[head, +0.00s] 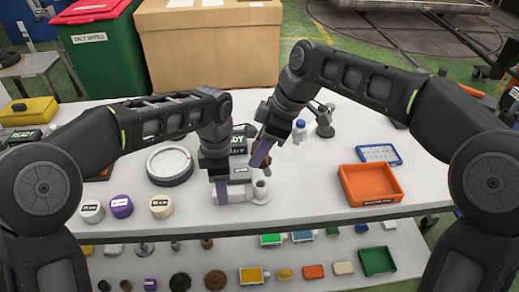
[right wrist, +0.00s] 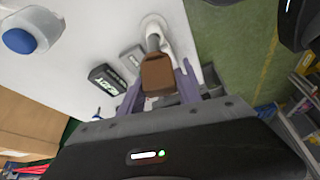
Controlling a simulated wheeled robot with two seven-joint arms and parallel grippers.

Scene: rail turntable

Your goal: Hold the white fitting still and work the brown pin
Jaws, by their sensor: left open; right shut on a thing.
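The white fitting (head: 238,193) lies near the table's front edge, with a round upright part at its right end. It also shows in the right wrist view (right wrist: 156,22), partly hidden. My left gripper (head: 221,190) is open, its purple fingers at the fitting's left part; whether they touch it I cannot tell. The brown pin (head: 267,166) is above the fitting's right end, mostly behind my right gripper (head: 262,158). In the right wrist view the pin's brown block (right wrist: 158,73) sits between the purple fingers, which are shut on it. Its grey shank points toward the fitting.
An orange tray (head: 371,184) and a blue rack (head: 379,153) stand to the right. A round white-topped dial (head: 170,164) and several labelled round pieces (head: 122,206) are to the left. A blue-capped bottle (head: 299,131) stands behind the grippers. A lower shelf holds small parts.

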